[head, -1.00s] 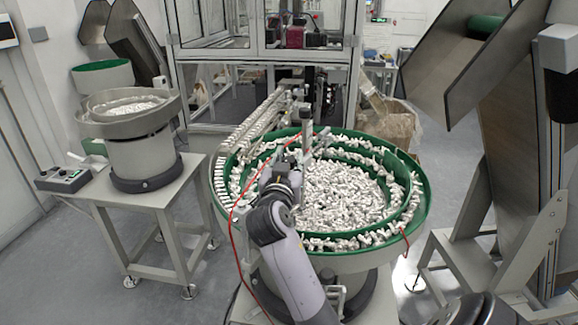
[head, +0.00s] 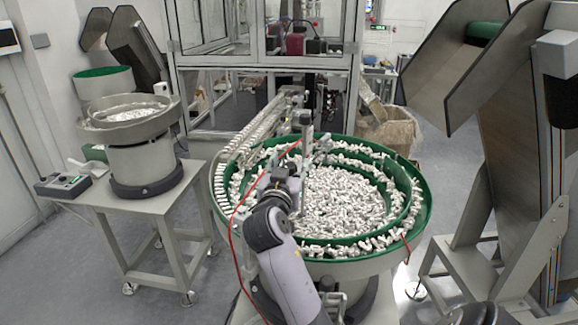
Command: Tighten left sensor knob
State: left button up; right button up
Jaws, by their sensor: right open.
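A sensor bracket (head: 306,130) stands upright at the back left rim of the large green bowl feeder (head: 425,205), with a red cable running from it. The left sensor knob is too small to make out and may be behind my gripper. My right gripper (head: 288,172) is over the left part of the bowl, close in front of the bracket. Its fingers are small and partly hidden by the wrist, and I cannot tell whether they touch the bracket. My left gripper is not in view.
The bowl holds many white caps, and a chute (head: 255,130) full of them leads to the back. A smaller bowl feeder (head: 140,155) and a control box (head: 63,186) are on a table at left. A steel hopper (head: 510,130) stands at right. Floor between is free.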

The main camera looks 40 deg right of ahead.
jog(key=shift+s, duration=0.1)
jog(key=v, duration=1.2)
